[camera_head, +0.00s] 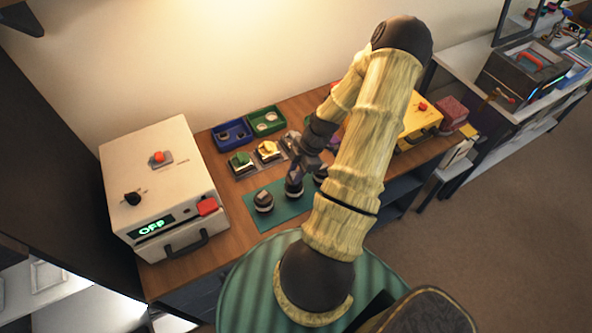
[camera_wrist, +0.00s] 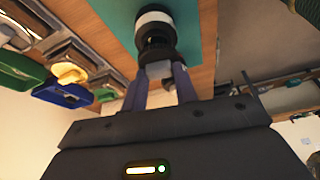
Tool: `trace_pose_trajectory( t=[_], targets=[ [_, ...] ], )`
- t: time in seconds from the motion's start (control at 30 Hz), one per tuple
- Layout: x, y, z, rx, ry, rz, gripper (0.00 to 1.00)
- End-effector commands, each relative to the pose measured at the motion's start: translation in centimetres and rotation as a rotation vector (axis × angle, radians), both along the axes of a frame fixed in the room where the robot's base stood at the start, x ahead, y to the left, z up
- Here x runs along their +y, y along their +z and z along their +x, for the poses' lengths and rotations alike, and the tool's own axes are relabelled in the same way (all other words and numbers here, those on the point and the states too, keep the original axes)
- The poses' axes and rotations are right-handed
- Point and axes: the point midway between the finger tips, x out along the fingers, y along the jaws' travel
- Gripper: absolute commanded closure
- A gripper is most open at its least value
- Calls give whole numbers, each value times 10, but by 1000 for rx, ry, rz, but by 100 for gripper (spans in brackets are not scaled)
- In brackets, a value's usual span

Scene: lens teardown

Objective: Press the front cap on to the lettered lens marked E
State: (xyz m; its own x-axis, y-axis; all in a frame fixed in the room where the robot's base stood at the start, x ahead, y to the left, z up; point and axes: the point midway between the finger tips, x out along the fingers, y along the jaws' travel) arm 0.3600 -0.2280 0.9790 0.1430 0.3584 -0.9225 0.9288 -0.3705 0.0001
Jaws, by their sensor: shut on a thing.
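A dark lens with a pale band (camera_wrist: 154,17) stands on the teal mat (camera_head: 250,192), straight off my fingertips in the wrist view. In the head view this lens (camera_head: 294,188) is just below my gripper (camera_head: 303,171). My gripper, also in the wrist view (camera_wrist: 161,80), is shut on a small grey piece (camera_wrist: 158,70), seemingly the front cap's grip. The cap's dark body and the lens run together, so I cannot tell whether they touch or are seated. Another dark lens (camera_head: 263,201) stands to the left, and one more (camera_head: 320,174) to the right, partly behind my arm. No letter is legible.
Blue (camera_head: 232,133) and green (camera_head: 266,121) bins stand at the back, with a tray holding green and yellow items before them. A white machine (camera_head: 160,190) reading OFF is at the left. A yellow box (camera_head: 420,119) is at the right. The mat's front left is clear.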

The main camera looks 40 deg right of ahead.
Motion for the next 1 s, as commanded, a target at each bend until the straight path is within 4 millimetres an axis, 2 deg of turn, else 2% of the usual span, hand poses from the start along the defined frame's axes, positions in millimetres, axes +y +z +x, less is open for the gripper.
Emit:
trace_pose_trajectory(
  t=[0.1,0.27,1.0],
  targets=[
    [0,-11,0,0,-2,0,92],
    [0,-18,0,0,-1,0,92],
    [0,-17,0,0,-1,1,92]
  ],
)
